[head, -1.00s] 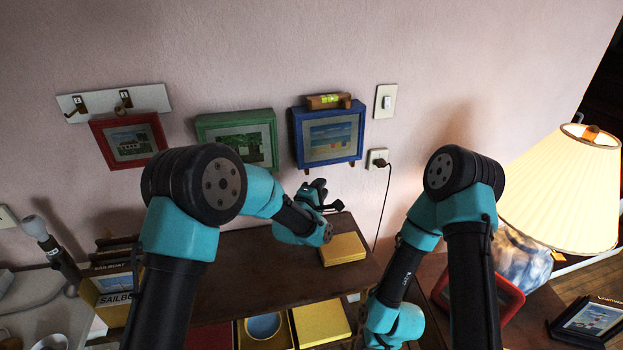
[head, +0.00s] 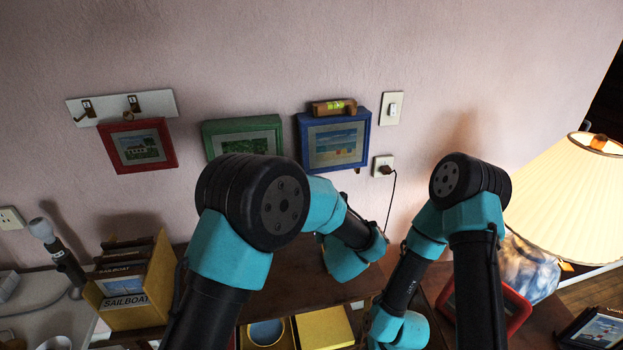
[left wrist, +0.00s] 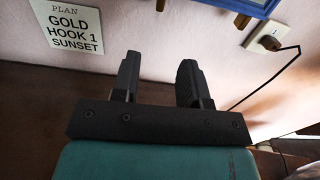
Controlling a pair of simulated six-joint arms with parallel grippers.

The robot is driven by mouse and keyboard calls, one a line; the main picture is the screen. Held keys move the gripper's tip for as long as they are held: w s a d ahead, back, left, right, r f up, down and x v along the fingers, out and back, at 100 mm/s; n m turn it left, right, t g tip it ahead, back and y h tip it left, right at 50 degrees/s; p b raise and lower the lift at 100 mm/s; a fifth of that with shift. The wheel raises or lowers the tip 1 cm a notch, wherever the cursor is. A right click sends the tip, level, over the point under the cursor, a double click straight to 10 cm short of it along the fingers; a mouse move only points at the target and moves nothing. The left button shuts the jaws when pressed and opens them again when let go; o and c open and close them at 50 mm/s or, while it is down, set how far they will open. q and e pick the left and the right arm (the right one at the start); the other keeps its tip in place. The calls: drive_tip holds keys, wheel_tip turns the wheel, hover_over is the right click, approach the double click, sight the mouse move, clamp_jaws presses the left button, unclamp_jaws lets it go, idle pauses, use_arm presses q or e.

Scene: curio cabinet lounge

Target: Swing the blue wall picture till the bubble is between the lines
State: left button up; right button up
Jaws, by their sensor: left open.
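The blue wall picture (head: 303,145) hangs on the wall at the centre right, showing a beach scene. A wooden level (head: 321,108) with a yellow-green vial (head: 337,104) sits on its top edge. The bubble is too small to place against the lines. The picture's blue lower edge also shows at the top of the left wrist view (left wrist: 252,6). My left gripper (left wrist: 158,78) is open and empty, with its fingers pointing toward the wall below the picture. In the head view it is hidden behind my own arm. My right gripper is out of sight.
A wall outlet (head: 383,166) with a plugged-in cord is below right of the picture, and a switch (head: 391,108) is to its right. A green picture (head: 207,137) hangs close on its left. A paper note (left wrist: 68,27) shows on the wall. A lamp (head: 565,200) stands right.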

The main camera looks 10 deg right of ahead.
use_arm(q)
drive_tip(key=shift+w, duration=0.1)
drive_tip(key=w, duration=0.5)
drive_tip(key=w+a, duration=0.1)
drive_tip(key=w, duration=1.1)
drive_tip(key=shift+w+a, duration=0.1)
drive_tip(key=shift+a, duration=0.15)
clamp_jaws()
